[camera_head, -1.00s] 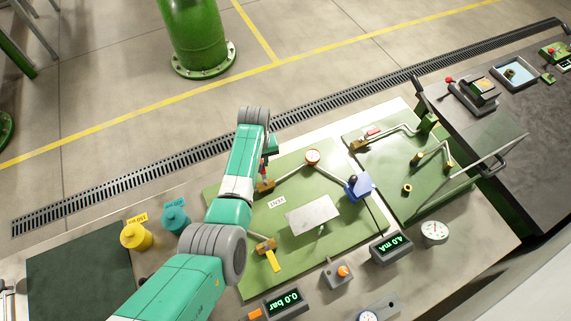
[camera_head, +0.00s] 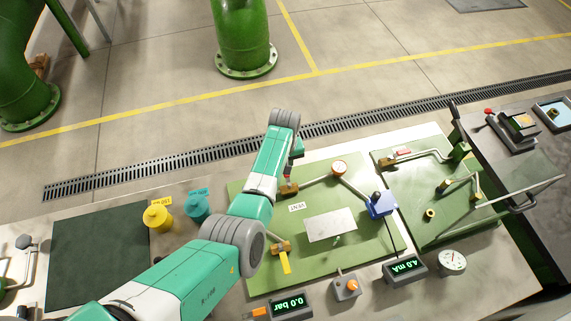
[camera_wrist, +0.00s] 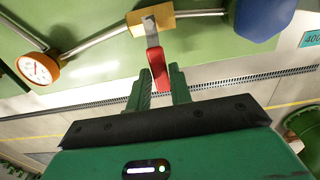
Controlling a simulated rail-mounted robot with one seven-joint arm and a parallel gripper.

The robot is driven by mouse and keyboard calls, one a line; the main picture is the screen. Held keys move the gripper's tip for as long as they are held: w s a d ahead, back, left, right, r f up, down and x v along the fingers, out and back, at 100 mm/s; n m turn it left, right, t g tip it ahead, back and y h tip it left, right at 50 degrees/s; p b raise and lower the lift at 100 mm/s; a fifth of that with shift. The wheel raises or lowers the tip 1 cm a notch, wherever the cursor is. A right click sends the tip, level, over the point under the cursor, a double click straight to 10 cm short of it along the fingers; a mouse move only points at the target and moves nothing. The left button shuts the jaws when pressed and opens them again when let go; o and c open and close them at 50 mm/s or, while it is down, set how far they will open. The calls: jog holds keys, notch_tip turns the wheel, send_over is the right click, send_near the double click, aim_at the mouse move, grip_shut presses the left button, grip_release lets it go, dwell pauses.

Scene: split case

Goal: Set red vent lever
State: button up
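The red vent lever (camera_wrist: 158,68) hangs from a brass valve block (camera_wrist: 151,18) on the green panel, in the wrist view. Its red grip points away from the block, across the thin pipe line. My gripper (camera_wrist: 163,84) has one finger on each side of the red grip, with little or no gap seen, and appears shut on it. In the head view the same brass block (camera_head: 289,189) stands at the panel's upper left, just below my wrist; the lever and fingers there are mostly hidden by my arm.
A round gauge (camera_head: 339,168) and a blue unit (camera_head: 381,204) sit along the same pipe. A yellow lever (camera_head: 285,262) is nearer, beside my arm. Yellow (camera_head: 157,217) and teal (camera_head: 197,207) pots stand left of the panel. A second panel (camera_head: 467,215) lies to the right.

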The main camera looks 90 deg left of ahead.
jog(key=o, duration=0.3)
notch_tip(320, 180, up, 8)
jog(key=p, duration=0.1)
dwell(0.3)
jog(key=shift+f, duration=0.1)
